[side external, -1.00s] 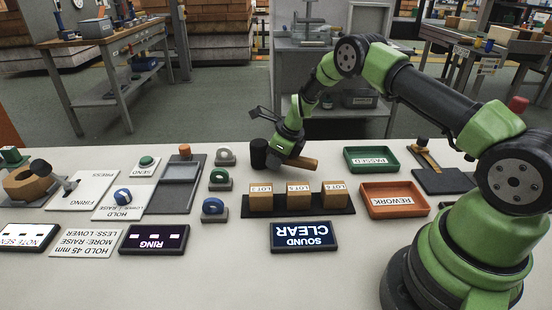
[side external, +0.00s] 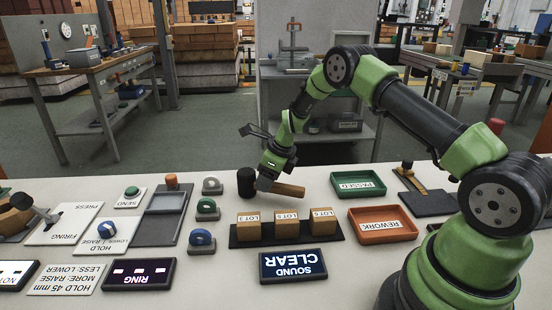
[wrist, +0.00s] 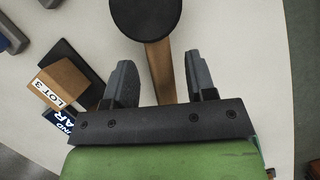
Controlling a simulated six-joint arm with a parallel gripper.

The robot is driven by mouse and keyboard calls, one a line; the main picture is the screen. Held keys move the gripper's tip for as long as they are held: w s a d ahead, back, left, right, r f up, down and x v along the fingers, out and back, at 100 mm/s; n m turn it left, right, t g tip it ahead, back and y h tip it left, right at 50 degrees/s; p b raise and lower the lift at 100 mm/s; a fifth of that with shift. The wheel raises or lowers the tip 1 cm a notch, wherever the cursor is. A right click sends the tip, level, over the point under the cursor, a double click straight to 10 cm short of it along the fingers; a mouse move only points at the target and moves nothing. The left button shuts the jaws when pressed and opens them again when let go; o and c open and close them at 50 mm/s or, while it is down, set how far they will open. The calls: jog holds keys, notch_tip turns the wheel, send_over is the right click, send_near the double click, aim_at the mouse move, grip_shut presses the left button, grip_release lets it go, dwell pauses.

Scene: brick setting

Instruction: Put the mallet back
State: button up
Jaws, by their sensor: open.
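The mallet has a black cylindrical head (side external: 246,182) and a wooden handle (side external: 288,189) pointing right. It is at the back of the table, behind the lot blocks, and seems to rest on the tabletop. My gripper (side external: 268,180) is low over the handle, close to the head. In the wrist view, the handle (wrist: 158,66) runs between the two fingers of my gripper (wrist: 161,82), with a gap on each side. The fingers are open. The mallet head (wrist: 145,16) is beyond the fingertips, cut off by the top edge.
Lot blocks (side external: 285,222) stand on a dark strip in front of the mallet. A green PASSED tray (side external: 376,194) and an orange REWORK tray (side external: 360,229) are to the right. A SOUND CLEAR sign (side external: 293,266) is in front.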

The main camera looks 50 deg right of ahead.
aim_at(279, 185)
jog(key=v, duration=0.8)
jog(key=shift+s+r, duration=0.1)
jog(key=shift+r, duration=0.2)
jog(key=s+a+r+n+t, duration=0.1)
jog(key=s+a+r+n, duration=0.3)
jog(key=r+n, duration=0.3)
jog(key=s+a+r+n+t, duration=0.1)
jog(key=s+a+r+n, duration=0.4)
jog(key=r, duration=0.4)
jog(key=s+a+r+n, duration=0.1)
jog(key=s+a+n, duration=0.1)
jog(key=s+n, duration=0.5)
jog(key=s+a+r+n+t, duration=0.1)
jog(key=s+a+r+n, duration=0.1)
jog(key=s+n, duration=0.6)
jog(key=shift+s+a, duration=0.4)
jog(key=shift+s, duration=0.4)
